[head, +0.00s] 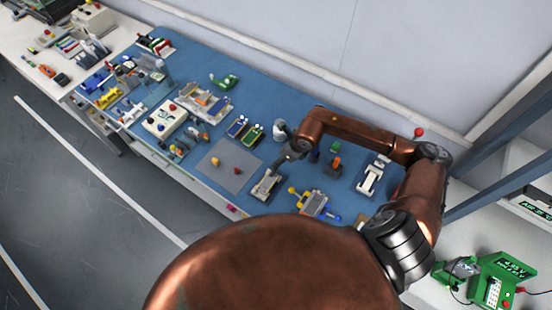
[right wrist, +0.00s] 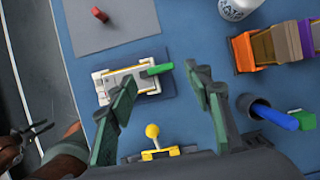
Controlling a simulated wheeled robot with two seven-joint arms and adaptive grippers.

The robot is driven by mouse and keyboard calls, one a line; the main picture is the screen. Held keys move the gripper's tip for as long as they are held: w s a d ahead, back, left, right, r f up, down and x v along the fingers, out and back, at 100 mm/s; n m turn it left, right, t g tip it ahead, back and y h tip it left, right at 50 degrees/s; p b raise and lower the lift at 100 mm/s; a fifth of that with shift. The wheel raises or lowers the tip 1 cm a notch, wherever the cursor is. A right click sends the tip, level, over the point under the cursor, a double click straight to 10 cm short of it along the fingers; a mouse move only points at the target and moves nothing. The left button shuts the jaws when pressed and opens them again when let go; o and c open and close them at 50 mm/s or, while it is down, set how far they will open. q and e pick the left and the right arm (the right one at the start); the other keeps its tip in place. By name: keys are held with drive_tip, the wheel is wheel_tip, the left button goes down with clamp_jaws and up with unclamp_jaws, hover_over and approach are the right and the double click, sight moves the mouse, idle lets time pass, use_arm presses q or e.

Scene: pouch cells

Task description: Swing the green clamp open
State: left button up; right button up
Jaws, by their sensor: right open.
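The green clamp (right wrist: 157,70) shows in the right wrist view as a short green bar at the right end of a white and grey fixture (right wrist: 112,88). It lies roughly crosswise, pointing right and slightly up. In the head view the fixture (head: 266,187) stands on the blue mat; the clamp's green is not clear there. My right gripper (right wrist: 160,78) is open and empty, its fingers apart on either side of the clamp's end in the picture. In the head view the right gripper (head: 281,162) is over the fixture's far end. A dark shape at the wrist view's lower left may be my left gripper.
A grey pad (right wrist: 110,20) with a red block (right wrist: 99,14) lies beyond the fixture. A yellow-knobbed device (right wrist: 152,132) is nearer. A white can (right wrist: 237,8), orange and purple blocks (right wrist: 275,45) and a blue-handled tool (right wrist: 275,115) stand to the right.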

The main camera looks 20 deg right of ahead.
drive_tip(key=x, duration=0.4)
drive_tip(key=shift+f, duration=0.15)
drive_tip(key=c, duration=0.5)
drive_tip(key=shift+s+a, duration=0.1)
drive_tip(key=c, duration=0.6)
use_arm(q)
drive_tip(key=shift+w+a+r, duration=0.1)
drive_tip(key=shift+w+r, duration=0.1)
drive_tip(key=shift+w, duration=0.35)
